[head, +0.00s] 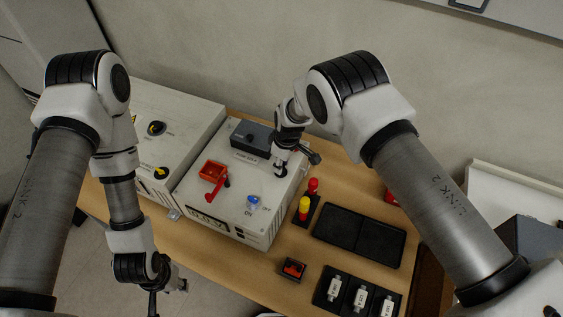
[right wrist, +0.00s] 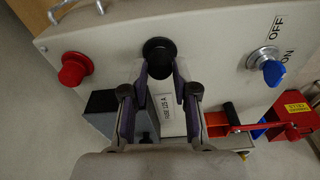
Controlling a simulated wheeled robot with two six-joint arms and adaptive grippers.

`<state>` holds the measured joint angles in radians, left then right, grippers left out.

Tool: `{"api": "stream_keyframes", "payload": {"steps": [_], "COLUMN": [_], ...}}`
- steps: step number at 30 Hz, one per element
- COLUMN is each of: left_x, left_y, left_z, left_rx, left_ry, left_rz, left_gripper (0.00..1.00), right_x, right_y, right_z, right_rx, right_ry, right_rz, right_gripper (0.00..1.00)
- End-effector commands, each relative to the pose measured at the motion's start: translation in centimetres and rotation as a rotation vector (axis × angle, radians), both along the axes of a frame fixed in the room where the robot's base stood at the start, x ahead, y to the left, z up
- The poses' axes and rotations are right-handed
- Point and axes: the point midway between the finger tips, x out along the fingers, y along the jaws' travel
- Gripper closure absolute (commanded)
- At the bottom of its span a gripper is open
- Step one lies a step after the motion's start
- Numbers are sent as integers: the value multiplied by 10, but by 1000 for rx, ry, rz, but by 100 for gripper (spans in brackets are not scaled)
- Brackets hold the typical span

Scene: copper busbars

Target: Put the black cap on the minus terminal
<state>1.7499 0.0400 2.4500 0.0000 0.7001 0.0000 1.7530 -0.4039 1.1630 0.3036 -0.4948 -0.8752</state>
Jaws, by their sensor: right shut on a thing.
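The black cap (right wrist: 159,52) is between the fingertips of my right gripper (right wrist: 160,82) in the right wrist view, and the gripper is shut on it. The cap is over or against the light face of the supply box (right wrist: 215,30); I cannot tell whether it touches. The minus terminal is not visible, perhaps hidden behind the cap. A red round terminal (right wrist: 72,70) shows to the left of the cap. In the head view my right gripper (head: 280,169) is over the box's top. My left gripper (head: 168,287) hangs low at the left, its fingers unclear.
Near the gripper are a blue knob (head: 253,201), a red lever switch (head: 213,172) and a grey fuse block (head: 252,138). Red (head: 313,186) and yellow (head: 304,206) posts stand right of the box. A black tray (head: 360,235) and a small red switch (head: 293,268) lie on the table.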

Motion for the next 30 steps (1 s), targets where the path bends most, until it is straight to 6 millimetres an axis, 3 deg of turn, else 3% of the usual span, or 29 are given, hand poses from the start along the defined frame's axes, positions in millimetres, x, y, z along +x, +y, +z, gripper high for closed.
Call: {"api": "stream_keyframes", "payload": {"steps": [9, 10, 12, 22, 30], "left_x": [0, 0, 0, 0, 0], "left_y": [0, 0, 0, 0, 0], "left_z": [-3, -2, -2, 1, 30], "left_rx": [0, 0, 0, 0, 0], "left_ry": [0, 0, 0, 0, 0], "left_rz": [0, 0, 0, 0, 0], "left_gripper": [63, 63, 63, 63, 63], "right_x": [0, 0, 0, 0, 0], "right_y": [0, 0, 0, 0, 0], "right_z": [-4, -4, -4, 0, 33], "right_rx": [0, 0, 0, 0, -1], "right_ry": [0, 0, 0, 0, -1], "right_rz": [0, 0, 0, 0, 1], "right_gripper": [94, 61, 42, 42, 42]}}
